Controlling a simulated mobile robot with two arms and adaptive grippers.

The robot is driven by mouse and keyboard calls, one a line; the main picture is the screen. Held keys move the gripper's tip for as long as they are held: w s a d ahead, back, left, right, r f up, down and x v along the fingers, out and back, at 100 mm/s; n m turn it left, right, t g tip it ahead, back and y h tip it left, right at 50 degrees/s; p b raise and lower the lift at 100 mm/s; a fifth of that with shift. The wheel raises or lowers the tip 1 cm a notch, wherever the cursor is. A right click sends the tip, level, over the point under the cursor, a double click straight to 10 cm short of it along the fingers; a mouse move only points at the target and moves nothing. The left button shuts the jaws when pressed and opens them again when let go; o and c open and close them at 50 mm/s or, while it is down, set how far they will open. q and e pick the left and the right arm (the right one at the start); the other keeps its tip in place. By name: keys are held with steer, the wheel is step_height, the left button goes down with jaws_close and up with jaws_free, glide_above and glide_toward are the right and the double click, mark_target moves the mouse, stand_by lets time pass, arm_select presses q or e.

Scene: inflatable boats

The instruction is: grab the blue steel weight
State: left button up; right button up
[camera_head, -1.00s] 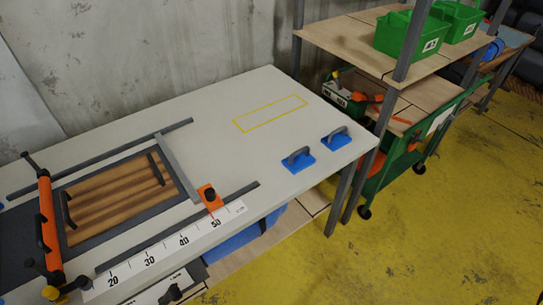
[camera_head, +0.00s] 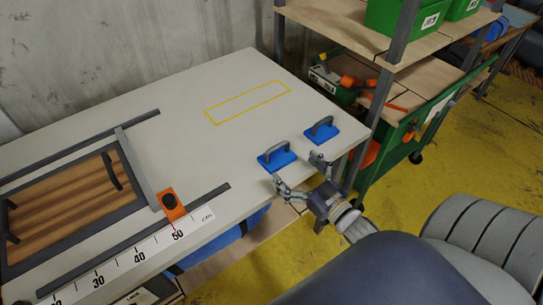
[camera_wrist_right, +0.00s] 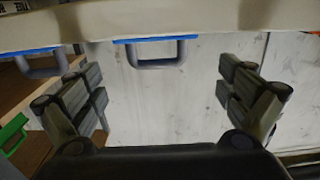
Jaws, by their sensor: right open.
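Two blue steel weights with grey arched handles stand on the light table (camera_head: 120,85) near its right front edge. One weight (camera_head: 277,158) is on the left and the other weight (camera_head: 321,130) is further right and back. My right gripper (camera_head: 298,171) is open and empty at the table edge, just in front of the left weight. The right wrist view appears upside down. There, one weight (camera_wrist_right: 155,42) lies between and beyond the open fingers, and the other weight (camera_wrist_right: 42,50) is at the left. My left gripper is out of view.
A yellow outlined rectangle (camera_head: 248,102) marks bare tabletop behind the weights. A wooden board in a dark frame (camera_head: 66,208), an orange stop (camera_head: 173,204) and a ruler (camera_head: 139,258) lie to the left. A shelf (camera_head: 345,32) with green bins stands at the right.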

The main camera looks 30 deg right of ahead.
mark_target(277, 148)
steer(key=w, duration=0.3)
steer(key=shift+w+r, duration=0.1)
steer(key=shift+w, duration=0.35)
steer(key=w+p, duration=0.1)
steer(key=w, duration=0.3)
steer(key=shift+w+a, duration=0.1)
steer(key=shift+w, duration=0.1)
steer(key=c, duration=2)
steer(key=shift+r, duration=0.25)
steer(key=shift+c, duration=0.2)
